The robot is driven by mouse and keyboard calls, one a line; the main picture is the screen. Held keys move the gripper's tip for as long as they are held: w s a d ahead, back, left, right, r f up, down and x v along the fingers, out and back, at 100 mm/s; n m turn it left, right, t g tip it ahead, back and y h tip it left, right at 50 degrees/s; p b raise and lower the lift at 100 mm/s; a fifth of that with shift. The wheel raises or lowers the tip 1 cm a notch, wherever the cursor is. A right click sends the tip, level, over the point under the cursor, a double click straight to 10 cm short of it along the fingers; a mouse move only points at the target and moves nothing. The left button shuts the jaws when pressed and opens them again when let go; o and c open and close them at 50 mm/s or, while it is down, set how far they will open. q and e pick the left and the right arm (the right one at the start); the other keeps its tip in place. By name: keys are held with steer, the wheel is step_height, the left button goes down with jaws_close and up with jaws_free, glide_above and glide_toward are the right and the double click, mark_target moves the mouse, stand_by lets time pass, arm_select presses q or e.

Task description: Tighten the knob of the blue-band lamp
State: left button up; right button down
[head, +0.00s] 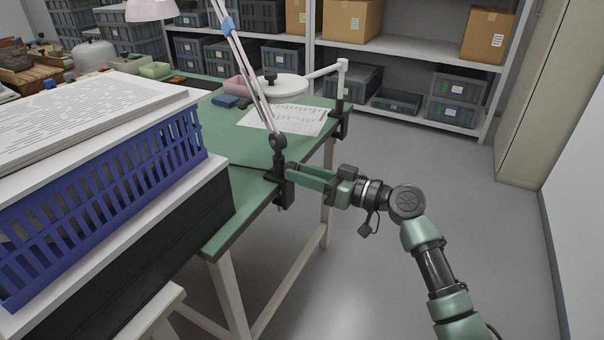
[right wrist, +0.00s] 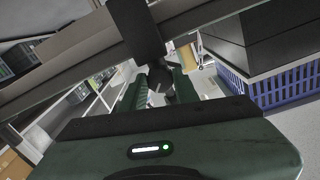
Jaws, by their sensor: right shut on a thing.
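The blue-band lamp (head: 258,92) stands at the green table's right edge, its thin arm rising to the upper left with a blue band (head: 228,25) around it. A pale shade (head: 152,9) shows at the top of the view. A black clamp (head: 284,194) holds the lamp to the table edge. My right gripper (head: 291,174) reaches the clamp from the right. In the right wrist view, its green fingers are closed on a dark knob (right wrist: 158,78) below the black clamp (right wrist: 134,28). In the head view the fingers hide the knob. My left gripper is out of view.
A white-armed lamp (head: 342,80) is clamped at the table's far right corner. A paper sheet (head: 285,119) lies on the green table (head: 228,150). Floor right of the table is clear.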

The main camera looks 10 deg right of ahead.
steer(key=c, duration=1.1)
jaws_free()
steer(key=shift+o, duration=0.2)
steer(key=shift+d, duration=0.1)
steer(key=v, duration=0.7)
steer(key=shift+s+d, duration=0.25)
